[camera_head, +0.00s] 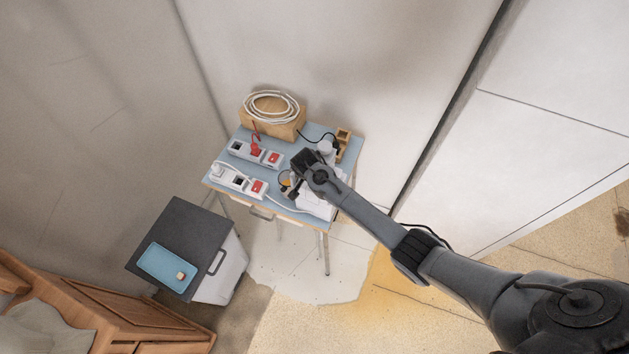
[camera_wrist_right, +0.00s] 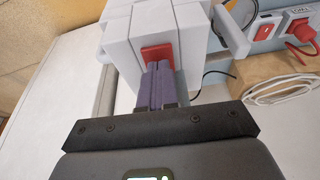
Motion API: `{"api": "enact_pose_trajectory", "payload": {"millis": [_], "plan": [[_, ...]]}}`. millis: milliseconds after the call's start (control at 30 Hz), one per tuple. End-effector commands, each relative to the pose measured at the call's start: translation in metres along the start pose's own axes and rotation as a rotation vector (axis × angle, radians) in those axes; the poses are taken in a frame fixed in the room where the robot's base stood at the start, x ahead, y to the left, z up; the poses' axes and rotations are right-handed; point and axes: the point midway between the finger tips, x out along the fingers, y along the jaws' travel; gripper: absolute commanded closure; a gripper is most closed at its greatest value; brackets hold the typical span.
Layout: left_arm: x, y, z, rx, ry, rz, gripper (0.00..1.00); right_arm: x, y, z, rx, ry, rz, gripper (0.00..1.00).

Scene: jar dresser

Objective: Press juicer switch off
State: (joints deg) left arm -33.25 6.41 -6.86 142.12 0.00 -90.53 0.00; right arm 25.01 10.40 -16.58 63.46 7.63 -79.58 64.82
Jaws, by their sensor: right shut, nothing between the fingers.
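The juicer (camera_wrist_right: 195,28) is a white blocky body, and a red switch (camera_wrist_right: 157,51) sits on its near face in the right wrist view. My right gripper (camera_wrist_right: 157,68) is shut and empty, its two dark purple fingers together. The fingertips are right at the lower edge of the red switch; whether they touch it I cannot tell. In the head view my right gripper (camera_head: 303,160) is over the right part of the blue table (camera_head: 318,131), and my arm partly covers the white juicer (camera_head: 315,204). The switch is hidden there. My left gripper is out of view.
Two power strips with red switches, (camera_head: 238,181) and (camera_head: 240,150), lie on the table's left. A wooden box (camera_head: 285,131) with a coiled white cable (camera_head: 270,97) stands behind. A dark-topped cabinet (camera_head: 195,225) bears a blue tray (camera_head: 158,262). Walls stand close behind.

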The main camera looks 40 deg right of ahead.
Motion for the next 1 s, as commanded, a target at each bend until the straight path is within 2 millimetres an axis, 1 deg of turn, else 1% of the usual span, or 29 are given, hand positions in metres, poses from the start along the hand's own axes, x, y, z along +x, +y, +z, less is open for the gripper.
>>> {"api": "enact_pose_trajectory", "payload": {"millis": [267, 467, 567, 800, 833, 867, 1000], "plan": [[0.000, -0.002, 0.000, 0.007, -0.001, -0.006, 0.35, 0.000, 0.000, 0.000, 0.000, 0.000, 0.000, 1.00], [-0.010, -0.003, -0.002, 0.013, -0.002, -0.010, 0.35, -0.009, 0.000, -0.002, 0.000, 0.000, 0.000, 1.00], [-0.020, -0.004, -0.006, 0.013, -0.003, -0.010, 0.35, -0.019, 0.000, -0.005, -0.001, 0.000, 0.000, 1.00], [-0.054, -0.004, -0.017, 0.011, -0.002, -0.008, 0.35, -0.050, 0.000, -0.012, 0.000, 0.000, -0.001, 1.00], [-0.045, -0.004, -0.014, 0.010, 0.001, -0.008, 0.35, -0.048, 0.000, -0.008, -0.002, 0.001, -0.002, 1.00], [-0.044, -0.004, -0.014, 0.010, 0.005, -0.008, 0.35, -0.052, -0.001, -0.006, -0.003, 0.002, -0.004, 1.00], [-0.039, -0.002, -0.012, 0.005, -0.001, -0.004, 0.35, -0.079, -0.001, -0.003, -0.001, 0.003, -0.004, 1.00]]}}
